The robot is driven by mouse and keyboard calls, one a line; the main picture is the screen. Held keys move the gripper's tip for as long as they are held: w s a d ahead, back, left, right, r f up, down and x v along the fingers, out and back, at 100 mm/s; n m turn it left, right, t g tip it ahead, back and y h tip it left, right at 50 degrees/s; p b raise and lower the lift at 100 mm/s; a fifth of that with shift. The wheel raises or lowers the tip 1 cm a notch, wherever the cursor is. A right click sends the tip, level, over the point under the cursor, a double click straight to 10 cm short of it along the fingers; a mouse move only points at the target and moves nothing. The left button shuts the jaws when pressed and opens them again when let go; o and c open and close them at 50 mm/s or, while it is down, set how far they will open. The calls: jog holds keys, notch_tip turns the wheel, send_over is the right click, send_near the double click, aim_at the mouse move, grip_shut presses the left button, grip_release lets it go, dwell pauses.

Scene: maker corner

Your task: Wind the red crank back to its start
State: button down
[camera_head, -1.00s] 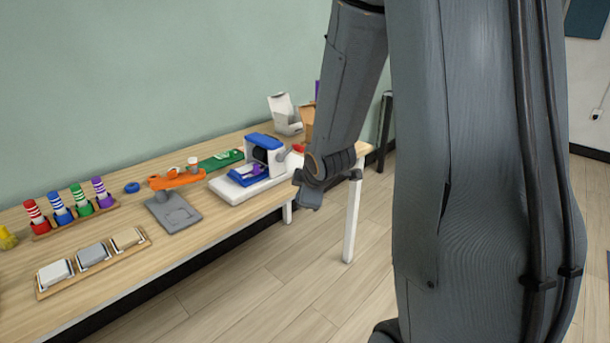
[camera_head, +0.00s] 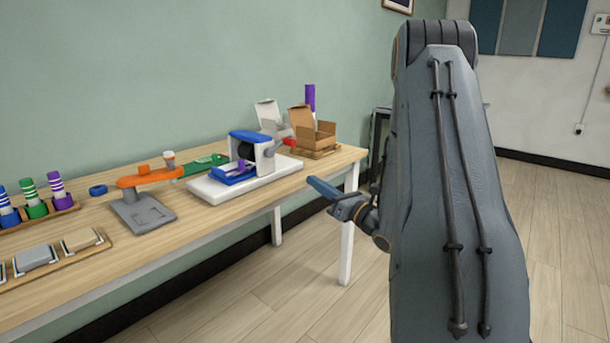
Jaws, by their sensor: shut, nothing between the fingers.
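A blue and white machine (camera_head: 252,148) with a dark drum stands on a white base (camera_head: 282,165) near the right end of the table. A small part of the red crank (camera_head: 290,142) shows at the machine's right side, by a grey shaft. How far it is turned is hard to tell. A blue tray with a purple piece sits at the machine's front. My gripper (camera_head: 314,184) is shut and empty, in front of the table's edge, to the right of and below the crank. It points left and is apart from the machine.
Open cardboard boxes (camera_head: 318,137) stand behind and right of the machine. An orange and grey stand (camera_head: 146,205), a green piece (camera_head: 205,164) and striped cylinders (camera_head: 34,200) are to the left. Floor in front of the table is clear.

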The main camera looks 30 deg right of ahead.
jog(key=w+a+r, duration=0.2)
jog(key=w+r, duration=0.4)
jog(key=w, duration=0.3)
dwell(0.3)
jog(key=shift+d+r, duration=0.1)
jog(key=shift+r, duration=0.65)
